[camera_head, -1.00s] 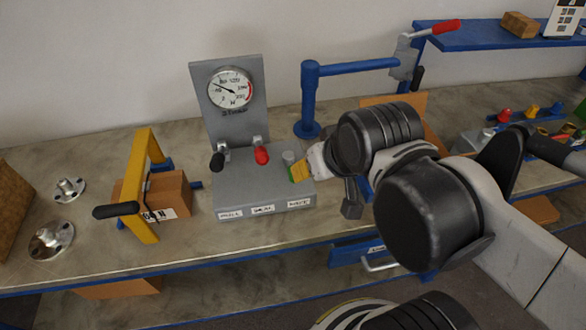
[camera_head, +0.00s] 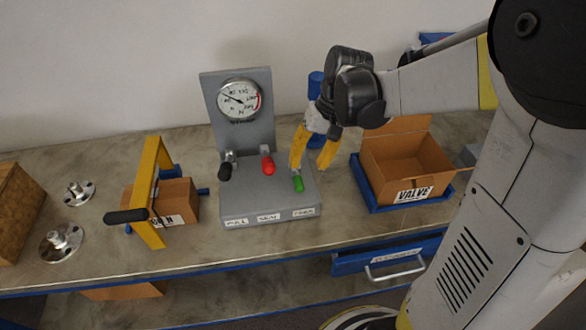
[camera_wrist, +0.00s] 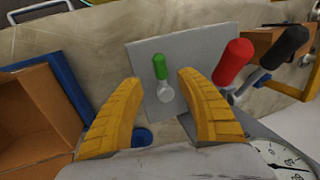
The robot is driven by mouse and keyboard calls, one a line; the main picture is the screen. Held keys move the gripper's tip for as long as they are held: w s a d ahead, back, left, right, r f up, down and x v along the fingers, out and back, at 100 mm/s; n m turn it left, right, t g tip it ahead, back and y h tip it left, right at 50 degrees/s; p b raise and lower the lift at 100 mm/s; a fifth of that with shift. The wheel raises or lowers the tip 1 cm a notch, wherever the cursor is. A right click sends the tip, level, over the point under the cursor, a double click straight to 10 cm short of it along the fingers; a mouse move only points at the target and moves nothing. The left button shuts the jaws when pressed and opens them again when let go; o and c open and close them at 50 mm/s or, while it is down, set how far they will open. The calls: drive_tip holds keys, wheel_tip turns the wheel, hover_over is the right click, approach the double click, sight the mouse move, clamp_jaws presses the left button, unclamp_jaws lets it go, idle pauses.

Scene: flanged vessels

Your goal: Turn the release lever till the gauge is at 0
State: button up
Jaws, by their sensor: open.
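A grey test stand (camera_head: 262,198) carries a round dial gauge (camera_head: 241,99) with a red band on its right; its needle points to the upper left and the numbers are too small to read surely. A black lever (camera_head: 224,170), a red lever (camera_head: 268,165) and a green lever (camera_head: 298,183) stand in a row on its base. The front labels are not clearly legible. My gripper (camera_head: 308,166) is open above the green lever, pointing down. In the wrist view the green lever (camera_wrist: 160,66) lies between and just beyond the spread yellow fingers, apparently untouched.
A cardboard box marked VALVE (camera_head: 408,170) sits in a blue tray right of the stand. A yellow frame with a black handle (camera_head: 127,216) and flanged parts (camera_head: 60,241) stand to the left.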

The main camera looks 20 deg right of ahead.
sight(300, 181)
drive_tip(key=b+x, duration=0.2)
drive_tip(key=x, duration=0.6)
drive_tip(key=shift+f+b, duration=0.1)
drive_tip(key=shift+b, duration=0.2)
clamp_jaws()
